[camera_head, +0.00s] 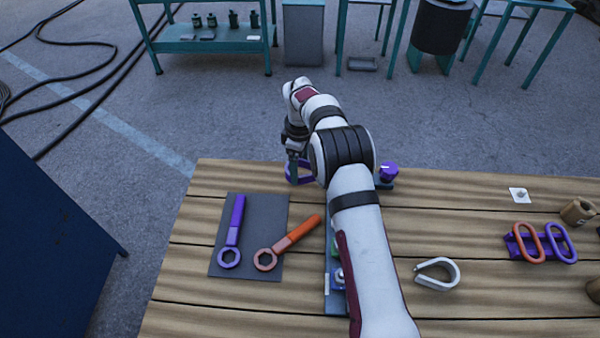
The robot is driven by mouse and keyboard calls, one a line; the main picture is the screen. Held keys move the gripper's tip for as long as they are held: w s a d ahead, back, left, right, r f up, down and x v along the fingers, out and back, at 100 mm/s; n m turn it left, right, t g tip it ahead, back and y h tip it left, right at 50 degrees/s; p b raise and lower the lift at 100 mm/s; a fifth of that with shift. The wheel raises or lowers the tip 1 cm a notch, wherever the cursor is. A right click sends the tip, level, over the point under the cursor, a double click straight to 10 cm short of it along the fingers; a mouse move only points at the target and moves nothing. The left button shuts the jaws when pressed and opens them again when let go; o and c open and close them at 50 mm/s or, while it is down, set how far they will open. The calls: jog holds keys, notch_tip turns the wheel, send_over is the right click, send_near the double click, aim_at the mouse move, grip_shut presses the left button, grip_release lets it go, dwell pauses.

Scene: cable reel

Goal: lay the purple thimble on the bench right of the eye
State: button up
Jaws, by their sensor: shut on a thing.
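My gripper (293,156) points down over the far part of the wooden bench (480,195), left of my arm. It is shut on a purple looped piece, the purple thimble (302,181); the fingers and my arm hide part of it. I cannot tell whether the thimble touches the bench. A pale open loop (449,281), which may be the eye, lies on the bench right of my forearm.
A dark mat (221,255) holds a purple wrench (235,220) and an orange wrench (298,233). A purple-topped fitting (388,171) stands behind my arm. A purple rack (516,246) with an orange and a purple oval ring stands at right. Bench around the pale loop is clear.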

jog(key=shift+f, duration=1.6)
jog(key=o, duration=1.4)
jog(key=shift+f, duration=0.15)
jog(key=shift+c, duration=0.2)
notch_tip(320, 180, up, 12)
jog(key=s+d+r+m, duration=0.5)
jog(key=s+r, duration=0.3)
jog(key=r, duration=0.1)
jog(key=s+d+r+m+y, duration=0.15)
jog(key=s+m, duration=0.35)
jog(key=s, duration=0.6)
jog(key=s+d+r+m, duration=0.3)
jog(key=s+m, duration=0.2)
jog(key=s, duration=0.6)
jog(key=s+f+m, duration=0.4)
jog(key=s+m, duration=0.1)
jog(key=s, duration=0.4)
jog(key=shift+s+d+f, duration=0.25)
jog(key=shift+s+d, duration=0.15)
